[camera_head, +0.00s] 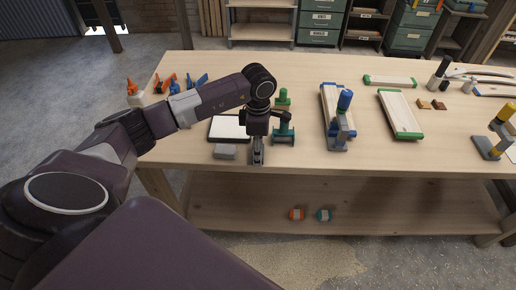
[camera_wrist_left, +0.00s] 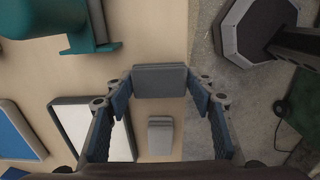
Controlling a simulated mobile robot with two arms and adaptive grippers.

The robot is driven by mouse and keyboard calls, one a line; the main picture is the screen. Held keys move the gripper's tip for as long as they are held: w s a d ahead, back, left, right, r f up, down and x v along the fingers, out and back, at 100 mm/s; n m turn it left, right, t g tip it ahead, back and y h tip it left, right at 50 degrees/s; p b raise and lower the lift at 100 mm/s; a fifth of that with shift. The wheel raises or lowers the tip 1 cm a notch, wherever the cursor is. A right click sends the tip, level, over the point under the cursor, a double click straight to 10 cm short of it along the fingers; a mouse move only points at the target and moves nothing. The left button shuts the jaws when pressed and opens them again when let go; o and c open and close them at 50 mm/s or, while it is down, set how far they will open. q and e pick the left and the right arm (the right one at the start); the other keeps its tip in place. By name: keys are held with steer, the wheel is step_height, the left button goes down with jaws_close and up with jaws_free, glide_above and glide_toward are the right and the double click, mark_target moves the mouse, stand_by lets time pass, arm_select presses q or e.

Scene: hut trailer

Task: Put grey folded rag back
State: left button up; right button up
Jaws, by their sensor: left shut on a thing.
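My left gripper (camera_head: 257,158) points down at the front edge of the workbench. In the left wrist view its fingers (camera_wrist_left: 160,82) are shut on a grey folded rag (camera_wrist_left: 160,68), which sits between the fingertips. The held rag is hard to make out in the head view. A second grey folded piece (camera_head: 225,152) lies on the bench just left of the gripper; it also shows below the held rag in the left wrist view (camera_wrist_left: 160,137). My right gripper is not in view.
A dark-framed white panel (camera_head: 227,127) lies behind the second grey piece. A green vise-like tool (camera_head: 284,133) stands close right of the gripper. Clamps and green-ended boards (camera_head: 400,113) stand farther right. Two small rolls (camera_head: 297,214) lie on the lower shelf. The front right bench top is mostly clear.

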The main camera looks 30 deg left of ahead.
arm_select(q)
steer(key=o, duration=1.1)
steer(key=shift+r, duration=0.2)
steer(key=shift+w+r+b, duration=0.1)
steer(key=shift+r+b, duration=0.2)
step_height(320, 180, up, 11)
steer(key=b, duration=0.3)
